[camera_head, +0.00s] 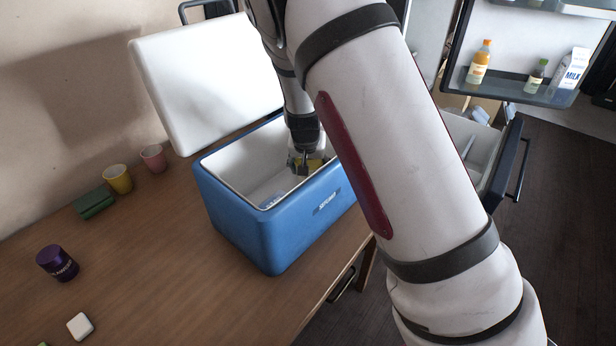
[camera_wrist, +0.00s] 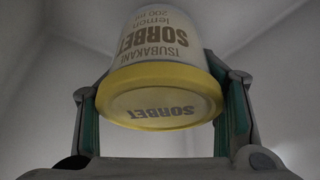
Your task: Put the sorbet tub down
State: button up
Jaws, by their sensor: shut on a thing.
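In the head view my gripper (camera_head: 302,166) reaches down inside the open blue cooler box (camera_head: 270,228). Only a bit of the yellow lid (camera_head: 315,164) shows there. Pale walls surround the tub in the wrist view. I cannot tell whether its base touches the cooler floor.
The white cooler lid (camera_head: 205,80) stands open behind the box. Pink (camera_head: 153,158) and yellow (camera_head: 118,178) cups, a green block (camera_head: 94,202), a purple jar (camera_head: 57,262) and a white block (camera_head: 80,326) stand on the wooden table (camera_head: 190,290). An open fridge drawer (camera_head: 475,145) is at right.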

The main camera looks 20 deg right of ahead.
aim_at(308, 162)
jog(key=shift+f, duration=1.75)
jog(key=shift+b, duration=0.3)
jog(key=o, duration=1.4)
jog(key=shift+f, duration=0.1)
jog(key=shift+c, duration=0.2)
jog(key=p+v, duration=0.2)
jog(key=v, duration=1)
jog(key=shift+p, duration=0.4)
